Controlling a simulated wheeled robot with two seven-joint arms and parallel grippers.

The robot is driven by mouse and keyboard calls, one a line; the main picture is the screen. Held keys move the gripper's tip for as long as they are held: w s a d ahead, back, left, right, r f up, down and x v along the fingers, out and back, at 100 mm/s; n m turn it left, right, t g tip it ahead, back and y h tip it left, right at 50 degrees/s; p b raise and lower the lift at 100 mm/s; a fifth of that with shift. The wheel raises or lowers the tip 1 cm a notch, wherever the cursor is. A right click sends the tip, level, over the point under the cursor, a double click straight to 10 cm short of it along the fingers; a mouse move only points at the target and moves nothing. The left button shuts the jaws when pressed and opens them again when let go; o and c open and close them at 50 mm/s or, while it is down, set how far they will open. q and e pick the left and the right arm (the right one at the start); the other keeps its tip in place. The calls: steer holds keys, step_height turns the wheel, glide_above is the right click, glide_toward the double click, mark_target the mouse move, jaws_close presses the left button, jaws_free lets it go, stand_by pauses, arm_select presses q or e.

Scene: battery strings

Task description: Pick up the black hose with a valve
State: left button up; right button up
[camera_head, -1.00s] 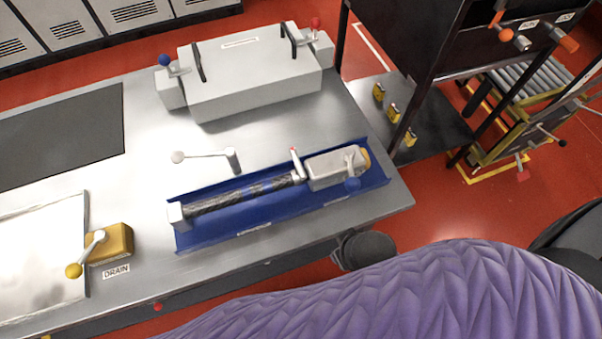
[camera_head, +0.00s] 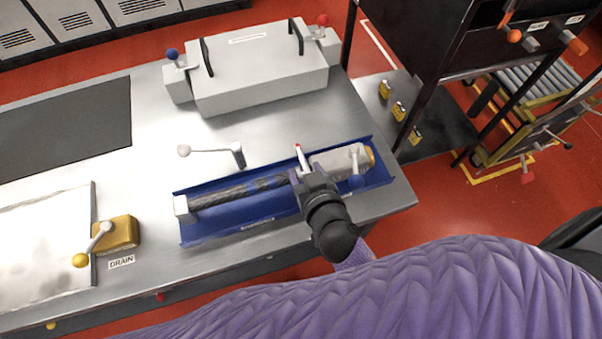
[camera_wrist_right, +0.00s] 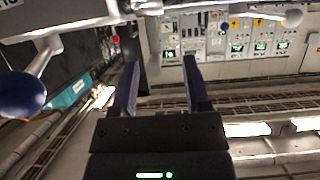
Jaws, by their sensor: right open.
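The black braided hose (camera_head: 232,195) lies in a blue tray (camera_head: 215,233) on the steel bench. Its left end has a pale block (camera_head: 183,207). A red-tipped lever (camera_head: 300,155) stands between hose and valve. My right gripper (camera_head: 306,180) is over the tray at that junction and hides part of it. In the right wrist view its two fingers (camera_wrist_right: 158,82) are apart, with nothing seen between them; the blue knob (camera_wrist_right: 22,95) is at left. My left gripper is not in view.
A pale lidded box (camera_head: 262,82) with handles and levers stands at the bench's back. A white lever (camera_head: 210,153) lies behind the tray. A yellow drain valve (camera_head: 118,235) is at left. A black rack (camera_head: 440,50) stands beyond the bench's right end.

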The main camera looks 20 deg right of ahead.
mark_target(303, 162)
steer(key=x, duration=0.4)
steer(key=shift+w+d+f+b, duration=0.1)
steer(key=shift+d+b, duration=0.1)
steer(key=shift+b, duration=0.15)
jaws_close()
stand_by(0.4)
stand_by(0.5)
